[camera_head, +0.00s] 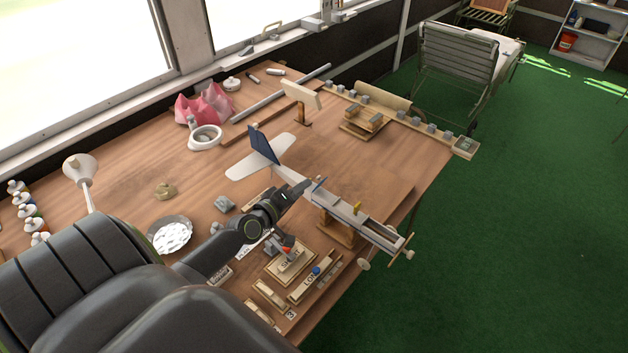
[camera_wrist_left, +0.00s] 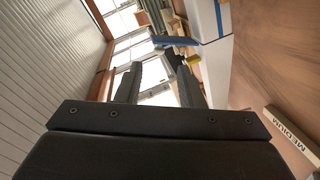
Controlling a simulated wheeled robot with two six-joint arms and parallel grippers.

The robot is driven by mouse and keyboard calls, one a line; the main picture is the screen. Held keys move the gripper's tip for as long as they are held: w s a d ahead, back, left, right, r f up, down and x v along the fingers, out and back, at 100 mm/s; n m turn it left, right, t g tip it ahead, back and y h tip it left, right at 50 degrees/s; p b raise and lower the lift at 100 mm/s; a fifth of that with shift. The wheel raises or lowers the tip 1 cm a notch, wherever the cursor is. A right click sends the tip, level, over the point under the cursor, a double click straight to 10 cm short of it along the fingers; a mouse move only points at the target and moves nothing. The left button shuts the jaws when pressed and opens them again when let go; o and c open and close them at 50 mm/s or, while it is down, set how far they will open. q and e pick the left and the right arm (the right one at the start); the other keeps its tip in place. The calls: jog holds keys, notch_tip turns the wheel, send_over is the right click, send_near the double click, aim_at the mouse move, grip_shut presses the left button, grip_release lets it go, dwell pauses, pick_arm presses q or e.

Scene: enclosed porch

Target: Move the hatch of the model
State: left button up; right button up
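A white model aeroplane (camera_head: 343,208) with a dark blue tail fin (camera_head: 263,144) rests on a wooden stand (camera_head: 336,232) near the table's right edge. Its body has an open bay on top. A small blue piece (camera_head: 319,184) and a yellow knob (camera_head: 357,207) stand on the body; I cannot tell for sure which part is the hatch. In the left wrist view, the blue piece (camera_wrist_left: 175,41) and yellow knob (camera_wrist_left: 180,60) are just beyond the fingertips. My left gripper (camera_wrist_left: 160,75) is open and empty, beside the body. My right gripper is not in view.
Labelled wooden blocks (camera_head: 290,266) lie in front of the model, below my left arm. A dish of white pieces (camera_head: 170,235) and a white lamp (camera_head: 80,170) stand to the left. A wooden rail with grey blocks (camera_head: 402,113) runs along the back edge.

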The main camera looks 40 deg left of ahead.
pick_arm(q)
jog(key=w, duration=0.4)
jog(key=w+f+b, duration=0.1)
jog(key=w, duration=0.1)
jog(key=shift+w+d+f, duration=0.1)
jog(key=shift+w, duration=0.15)
grip_shut()
